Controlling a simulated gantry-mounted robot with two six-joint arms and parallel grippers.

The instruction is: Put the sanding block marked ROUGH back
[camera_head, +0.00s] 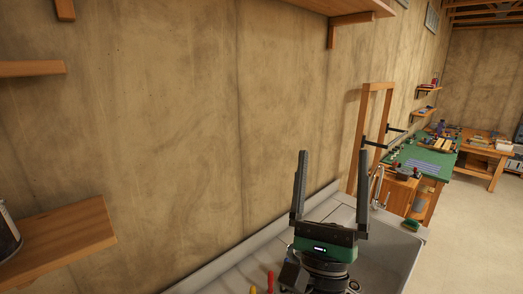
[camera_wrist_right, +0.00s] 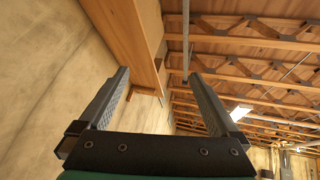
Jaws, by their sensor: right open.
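My right gripper (camera_head: 332,150) points upward in front of the bare wall, above a grey sink counter. Its two dark fingers are spread wide with nothing between them. In the right wrist view the open fingers (camera_wrist_right: 158,72) point up toward a wooden shelf and the ceiling. I cannot make out a sanding block marked ROUGH in either view. A small block with a green top (camera_head: 411,225) lies at the sink's right edge; no marking on it is readable. My left gripper is not in view.
A wooden shelf (camera_head: 60,240) with a can (camera_head: 8,238) is at the left, and another shelf (camera_head: 340,8) overhangs above. Red (camera_head: 270,281) and yellow handles show at the bottom. A green-topped workbench (camera_head: 425,163) with several items stands farther right. Open floor lies beyond.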

